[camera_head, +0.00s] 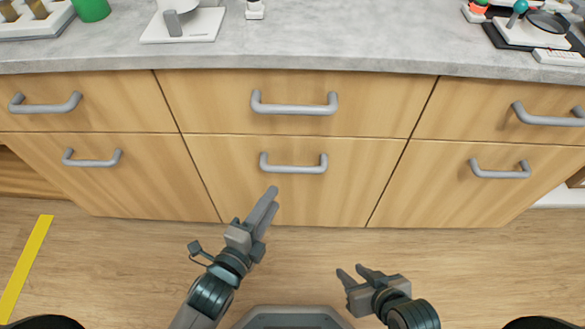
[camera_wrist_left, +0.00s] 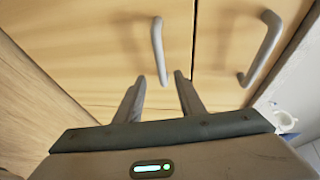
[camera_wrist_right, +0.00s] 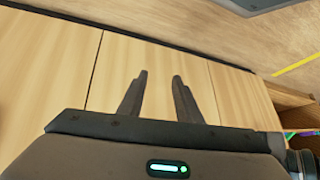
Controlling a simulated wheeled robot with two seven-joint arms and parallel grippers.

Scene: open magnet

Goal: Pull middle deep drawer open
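The middle deep drawer (camera_head: 330,190) is a light wood front in the lower row and looks shut. Its grey bar handle (camera_head: 293,169) runs horizontally near the top edge. My left gripper (camera_head: 270,196) is just below the handle's left end. In the left wrist view, that handle (camera_wrist_left: 158,50) has its near end in line with the gap between the open fingers (camera_wrist_left: 160,80). Whether they touch it cannot be told. My right gripper (camera_head: 352,271) is open and empty, low and right of centre; its parted fingers also show in the right wrist view (camera_wrist_right: 160,76).
A shallower drawer with a grey handle (camera_head: 293,108) sits directly above. Drawers with handles flank it at left (camera_head: 92,161) and right (camera_head: 500,173). A grey countertop (camera_head: 330,40) overhangs them and bears several items. The wood floor (camera_head: 130,250) before the drawers is clear.

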